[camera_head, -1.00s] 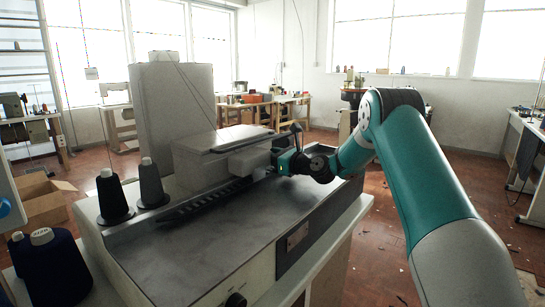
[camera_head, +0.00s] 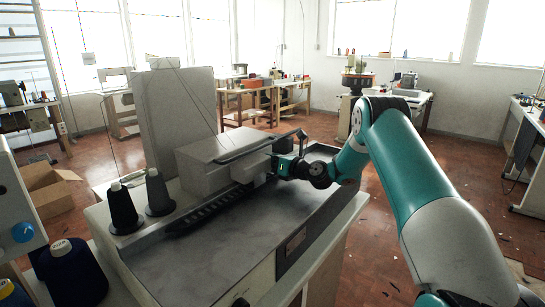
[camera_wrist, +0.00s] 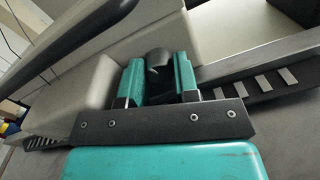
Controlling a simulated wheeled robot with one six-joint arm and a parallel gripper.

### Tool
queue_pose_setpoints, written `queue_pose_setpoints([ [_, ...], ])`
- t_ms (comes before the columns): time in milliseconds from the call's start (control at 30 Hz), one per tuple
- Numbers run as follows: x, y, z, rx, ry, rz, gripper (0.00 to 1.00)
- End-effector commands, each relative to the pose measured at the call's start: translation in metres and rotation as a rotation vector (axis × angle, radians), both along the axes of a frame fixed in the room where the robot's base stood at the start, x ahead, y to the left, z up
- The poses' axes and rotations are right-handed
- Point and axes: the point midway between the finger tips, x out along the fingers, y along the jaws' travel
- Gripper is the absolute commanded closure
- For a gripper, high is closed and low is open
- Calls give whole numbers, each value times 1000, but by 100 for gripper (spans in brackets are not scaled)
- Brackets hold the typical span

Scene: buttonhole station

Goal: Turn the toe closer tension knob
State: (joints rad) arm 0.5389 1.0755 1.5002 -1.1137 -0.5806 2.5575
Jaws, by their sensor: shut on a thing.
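A dark, rounded knob (camera_wrist: 159,70) sits between the two teal fingers of my gripper (camera_wrist: 158,84) in the wrist view. The fingers are shut on its two sides and hide part of it. I take it for the toe closer tension knob, but no label is visible. In the head view my gripper (camera_head: 284,162) is at the right end of the machine's pale grey carriage housing (camera_head: 207,168). The knob itself is hidden there behind the fingers and the housing.
A dark bar (camera_head: 262,146) runs over the housing close above my gripper. Thread cones (camera_head: 122,207) stand at the machine's left end. A blue knob (camera_head: 23,232) is on a panel at far left. The grey machine top (camera_head: 225,255) in front is clear.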

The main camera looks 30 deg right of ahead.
Motion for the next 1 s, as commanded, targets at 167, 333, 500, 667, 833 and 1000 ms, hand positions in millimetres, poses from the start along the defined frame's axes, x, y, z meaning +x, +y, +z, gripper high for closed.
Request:
queue_pose_setpoints([
  [167, 0, -1, 0, -1, -2, -2, 62],
  [333, 0, 0, 0, -1, -2, -1, 61],
  [500, -2, -1, 0, -1, -1, -1, 61],
  [667, -21, -8, -1, 0, 0, -4, 61],
  [833, -61, -21, -1, 2, 0, -6, 61],
  [1000, -104, -35, -1, 2, 2, -7, 61],
])
